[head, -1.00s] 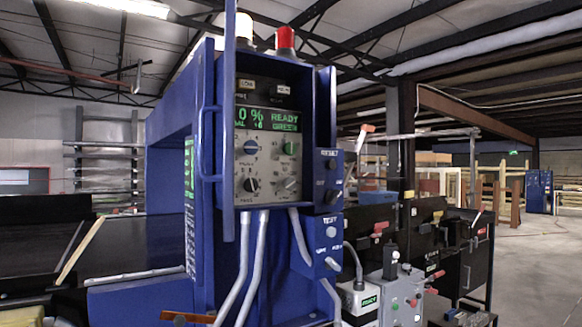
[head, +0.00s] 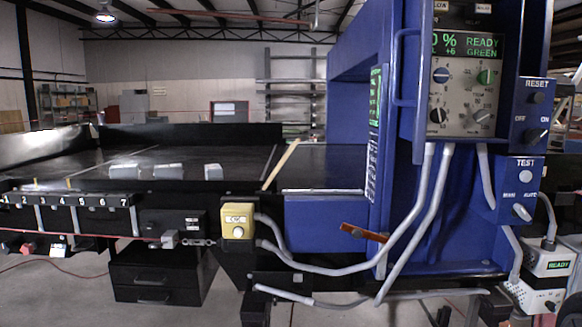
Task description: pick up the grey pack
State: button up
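Three pale grey or whitish packs lie in a row, apart from one another, on the dark conveyor belt (head: 235,160). They are a left pack (head: 124,171), a middle pack (head: 168,171) and a right pack (head: 213,171). All look alike and small from here, and I cannot tell which one is the grey pack. My gripper is not in view.
The blue detector housing (head: 345,222) stands over the belt at the right, with a control panel (head: 465,85). A yellow button box (head: 238,222) and grey cables stick out at the front. A numbered strip (head: 70,200) runs along the belt's front edge. A tan bar (head: 280,165) crosses the belt.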

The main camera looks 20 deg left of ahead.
aim_at(126, 172)
jog(key=u, duration=1.75)
